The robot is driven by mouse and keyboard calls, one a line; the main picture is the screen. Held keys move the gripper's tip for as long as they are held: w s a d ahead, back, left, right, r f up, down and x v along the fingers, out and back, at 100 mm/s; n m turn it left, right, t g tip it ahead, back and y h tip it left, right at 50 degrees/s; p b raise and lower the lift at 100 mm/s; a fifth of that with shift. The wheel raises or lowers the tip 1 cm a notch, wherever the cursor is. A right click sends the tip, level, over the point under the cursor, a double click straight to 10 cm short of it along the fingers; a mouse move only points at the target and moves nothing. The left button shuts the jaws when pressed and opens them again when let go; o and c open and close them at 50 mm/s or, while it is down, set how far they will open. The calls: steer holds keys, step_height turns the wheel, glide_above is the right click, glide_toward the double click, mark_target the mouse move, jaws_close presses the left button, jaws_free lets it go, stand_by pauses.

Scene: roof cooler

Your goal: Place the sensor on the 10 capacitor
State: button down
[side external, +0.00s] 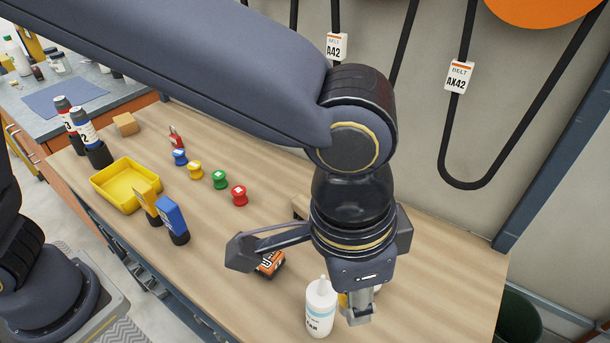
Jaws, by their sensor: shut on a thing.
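My gripper (358,313) points down over the right front of the table, its fingertips low near the tabletop. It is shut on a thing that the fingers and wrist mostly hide. A bit of yellow shows beside the fingers, and I cannot tell whether it is the held thing or something behind. A white cylinder (320,309) with a small tip and dark lettering stands upright just left of the fingers; I cannot tell whether they touch. I cannot read a clear "10" on anything, and I cannot identify the sensor for sure.
A black item with an orange label (270,264) lies left of my gripper, partly covered. Red, green, yellow and blue spools (219,180) stand farther left. A yellow tray (127,167) has yellow and blue tools (173,218) beside it. Belts (473,186) hang on the wall.

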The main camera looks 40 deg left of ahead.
step_height(320, 180, up, 6)
steer(key=shift+f, duration=0.1)
steer(key=w+a+n, duration=0.2)
steer(key=w+a, duration=0.2)
steer(key=a, duration=0.6)
steer(key=w+d+f, duration=0.2)
steer(key=w+f, duration=0.1)
steer(key=f, duration=0.1)
steer(key=w+d+f, duration=0.3)
steer(key=w+f, duration=0.1)
steer(key=f, duration=0.1)
steer(key=w+d+f, duration=0.3)
steer(key=w+f, duration=0.1)
steer(key=f, duration=0.1)
steer(key=shift+f, duration=0.25)
steer(key=shift+w+d+f, duration=0.2)
steer(key=shift+w+f, duration=0.05)
steer(key=shift+f, duration=1.7)
